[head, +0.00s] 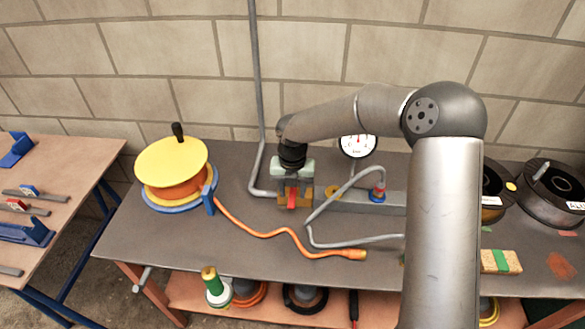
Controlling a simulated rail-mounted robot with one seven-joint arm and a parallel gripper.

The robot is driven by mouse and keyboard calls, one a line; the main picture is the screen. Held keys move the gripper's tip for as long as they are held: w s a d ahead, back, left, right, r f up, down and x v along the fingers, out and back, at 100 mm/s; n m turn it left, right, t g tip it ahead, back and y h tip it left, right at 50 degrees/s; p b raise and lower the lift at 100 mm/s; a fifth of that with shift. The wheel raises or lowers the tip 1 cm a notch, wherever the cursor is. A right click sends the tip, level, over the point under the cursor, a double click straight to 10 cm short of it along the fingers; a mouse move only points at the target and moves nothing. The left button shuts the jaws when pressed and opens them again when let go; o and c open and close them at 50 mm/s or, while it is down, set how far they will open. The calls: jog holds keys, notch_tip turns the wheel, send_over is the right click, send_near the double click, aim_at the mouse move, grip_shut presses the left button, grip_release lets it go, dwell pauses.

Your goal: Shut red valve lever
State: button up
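The red valve lever (291,200) shows as a small red strip hanging down in front of a yellow-brass body. It is at the left end of a grey block (350,201) on the bench. My gripper (292,186) reaches down from above, directly over the lever. Its fingers are small and dark here and overlap the brass body. I cannot tell whether they touch the lever or how far apart they are. The gripper and wrist hide the upper part of the valve.
A pressure gauge (357,146) stands behind the block. A yellow reel (172,163) with an orange hose (268,233) lies left. Black spools (549,190) stand right. The bench front (240,255) is mostly clear.

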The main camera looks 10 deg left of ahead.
aim_at(293, 198)
notch_tip(293, 198, up, 16)
jog(key=shift+r+b, duration=0.2)
jog(key=shift+b, duration=0.15)
dwell(0.4)
jog(key=s+d+f+n, duration=0.2)
jog(key=s+d+n, duration=0.9)
jog(key=n, duration=0.7)
jog(key=s+d+f+n, duration=0.2)
jog(key=s+d+n, duration=0.8)
jog(key=s+n, duration=0.6)
jog(key=shift+s+d+n+t, duration=0.3)
jog(key=shift+s+d+n, duration=0.1)
jog(key=shift+n, duration=0.5)
jog(key=shift+w, duration=0.1)
